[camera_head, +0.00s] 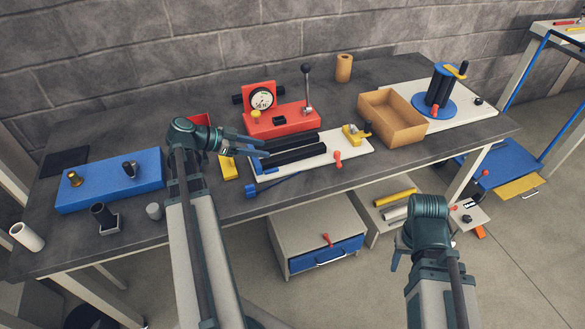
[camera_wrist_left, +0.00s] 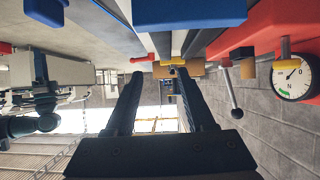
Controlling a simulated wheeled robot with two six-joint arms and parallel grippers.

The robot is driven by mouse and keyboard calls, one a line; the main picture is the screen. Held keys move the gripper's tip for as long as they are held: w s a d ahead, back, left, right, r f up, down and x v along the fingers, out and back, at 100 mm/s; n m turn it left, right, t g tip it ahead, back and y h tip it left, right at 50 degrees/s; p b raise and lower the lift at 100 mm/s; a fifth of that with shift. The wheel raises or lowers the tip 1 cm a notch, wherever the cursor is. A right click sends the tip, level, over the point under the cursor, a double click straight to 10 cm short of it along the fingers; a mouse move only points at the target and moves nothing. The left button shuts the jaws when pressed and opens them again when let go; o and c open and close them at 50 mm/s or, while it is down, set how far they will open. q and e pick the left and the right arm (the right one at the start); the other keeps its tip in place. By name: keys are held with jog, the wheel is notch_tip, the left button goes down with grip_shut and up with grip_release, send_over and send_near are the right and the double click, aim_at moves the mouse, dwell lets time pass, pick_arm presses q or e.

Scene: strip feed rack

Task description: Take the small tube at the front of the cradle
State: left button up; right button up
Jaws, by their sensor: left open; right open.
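Two black bars (camera_head: 296,154) lie side by side on a long white base (camera_head: 345,150), which looks like the cradle. A blue block sits at its left end; it also shows in the left wrist view (camera_wrist_left: 190,12). I cannot pick out a separate small tube with certainty. My left gripper (camera_head: 258,147) is open near the base's left end, and its fingers are apart and empty in the left wrist view (camera_wrist_left: 158,95). My right gripper (camera_head: 396,262) is open beyond the table's front edge, low, with its fingers mostly hidden.
A red gauge stand (camera_head: 285,122) with a lever stands behind the base. A cardboard box (camera_head: 393,118) is to the right, a blue block (camera_head: 110,180) to the left. A black tube (camera_head: 103,215) leans in a small grey holder, and a white tube (camera_head: 27,237) lies at the front left.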

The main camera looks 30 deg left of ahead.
pick_arm(q)
jog(key=shift+s+a, duration=0.15)
jog(key=shift+a, duration=0.2)
jog(key=b, duration=0.4)
send_near(291, 153)
jog(key=x, duration=0.4)
jog(key=shift+d+f, duration=0.15)
jog(key=shift+d, duration=0.15)
jog(key=shift+w+d+f, duration=0.2)
jog(key=shift+w+d, duration=0.15)
jog(key=shift+w, duration=0.1)
jog(key=b+x, duration=0.2)
jog(key=x, duration=0.2)
jog(key=shift+w+f+b, duration=0.25)
jog(key=shift+f+b, duration=0.1)
jog(key=shift+w+d+f, duration=0.1)
jog(key=shift+w+d, duration=0.1)
grip_shut()
